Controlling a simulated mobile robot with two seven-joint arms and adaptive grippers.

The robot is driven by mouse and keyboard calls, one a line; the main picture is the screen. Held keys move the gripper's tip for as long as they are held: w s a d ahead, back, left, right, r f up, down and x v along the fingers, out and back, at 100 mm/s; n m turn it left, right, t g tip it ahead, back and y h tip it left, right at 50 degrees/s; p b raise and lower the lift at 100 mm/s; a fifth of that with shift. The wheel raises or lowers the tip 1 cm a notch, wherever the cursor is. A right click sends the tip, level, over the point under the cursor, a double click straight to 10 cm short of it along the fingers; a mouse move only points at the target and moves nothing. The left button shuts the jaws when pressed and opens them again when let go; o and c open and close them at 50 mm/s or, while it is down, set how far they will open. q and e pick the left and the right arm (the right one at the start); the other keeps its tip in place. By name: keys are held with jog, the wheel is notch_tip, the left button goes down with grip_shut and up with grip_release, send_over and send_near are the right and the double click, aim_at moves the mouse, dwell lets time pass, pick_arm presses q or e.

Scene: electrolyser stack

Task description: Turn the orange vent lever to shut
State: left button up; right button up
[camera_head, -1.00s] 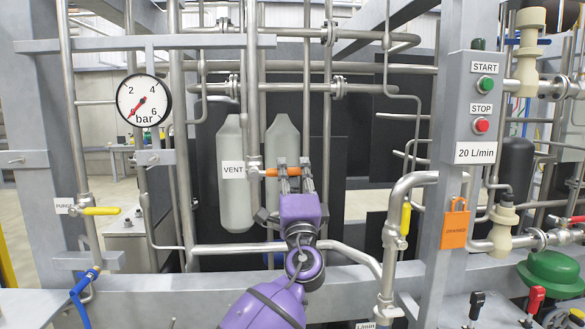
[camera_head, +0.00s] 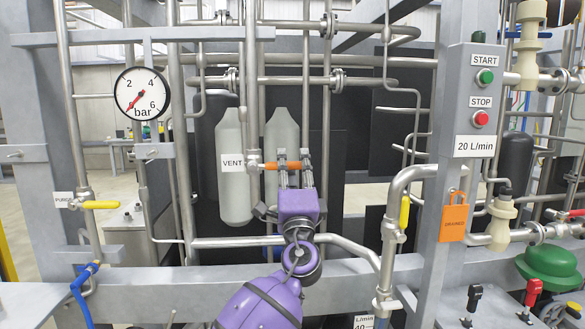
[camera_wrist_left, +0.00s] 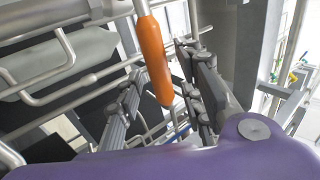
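The orange vent lever (camera_head: 284,166) lies level, pointing right from its valve on the upright pipe beside the VENT label (camera_head: 232,163). In the left wrist view the lever (camera_wrist_left: 154,60) shows large, running down between two grey jointed fingers. My left gripper (camera_head: 293,160) comes up from below and has its fingertips at the lever. In the wrist view this left gripper (camera_wrist_left: 163,95) is open, with a gap between the lever and the left finger; the right finger is nearer. Whether either finger touches the lever cannot be told. My right gripper is not in view.
A gauge (camera_head: 142,93) is at upper left, and a yellow PURGE lever (camera_head: 101,205) at left. Two grey cylinders stand behind the lever. A post with green START and red STOP buttons (camera_head: 481,119) and an orange padlock tag (camera_head: 454,221) is at right. Pipes surround the gripper.

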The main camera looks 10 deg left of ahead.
pick_arm(q)
jog(key=v, duration=1.2)
